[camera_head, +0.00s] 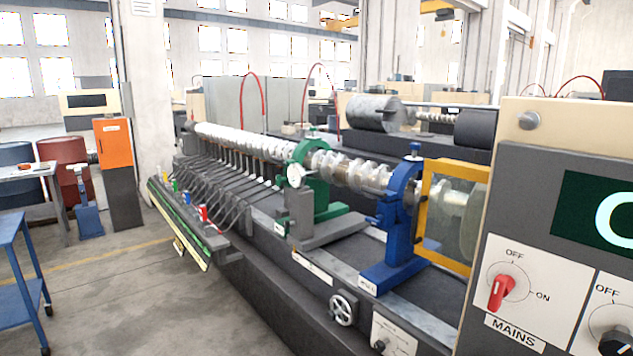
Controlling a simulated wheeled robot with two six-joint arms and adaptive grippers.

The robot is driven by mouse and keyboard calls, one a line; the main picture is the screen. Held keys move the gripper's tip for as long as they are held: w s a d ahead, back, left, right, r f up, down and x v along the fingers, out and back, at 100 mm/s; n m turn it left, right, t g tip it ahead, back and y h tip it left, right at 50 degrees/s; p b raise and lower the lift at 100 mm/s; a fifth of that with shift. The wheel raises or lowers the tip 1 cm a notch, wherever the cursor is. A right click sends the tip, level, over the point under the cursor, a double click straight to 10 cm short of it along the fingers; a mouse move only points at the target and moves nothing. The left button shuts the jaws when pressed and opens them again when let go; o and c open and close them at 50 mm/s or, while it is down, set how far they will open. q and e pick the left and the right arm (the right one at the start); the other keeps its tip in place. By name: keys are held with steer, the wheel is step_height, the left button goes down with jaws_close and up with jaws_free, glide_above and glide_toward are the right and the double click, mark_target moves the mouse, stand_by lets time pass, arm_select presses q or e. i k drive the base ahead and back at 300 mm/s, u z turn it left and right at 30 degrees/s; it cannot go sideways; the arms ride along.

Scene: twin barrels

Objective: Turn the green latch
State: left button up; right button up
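A green clamp frame (318,185) stands around the long pale crankshaft (345,172) on the machine bed, near the middle of the view. A small green fitting (311,131) shows on its top. A round white dial (294,175) sits at its left side. A small green handle (187,198) also shows in a row with yellow, blue and red ones along the machine's front left. I cannot tell which green part is the latch, or its turn position. Neither of my grippers is in view.
A blue clamp frame (399,220) and a yellow-framed clear guard (452,214) stand right of the green one. A grey control panel (500,200) with a red mains switch (502,291) blocks the right foreground. A blue cart (22,280) stands left. The floor (120,290) between is clear.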

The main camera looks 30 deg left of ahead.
mark_target(279, 179)
steer(key=u, duration=0.7)
steer(key=i, duration=0.6)
steer(key=u, duration=1.15)
steer(key=i, duration=1.9)
steer(key=z, duration=1.4)
steer(key=i, duration=0.55)
steer(key=z, duration=0.55)
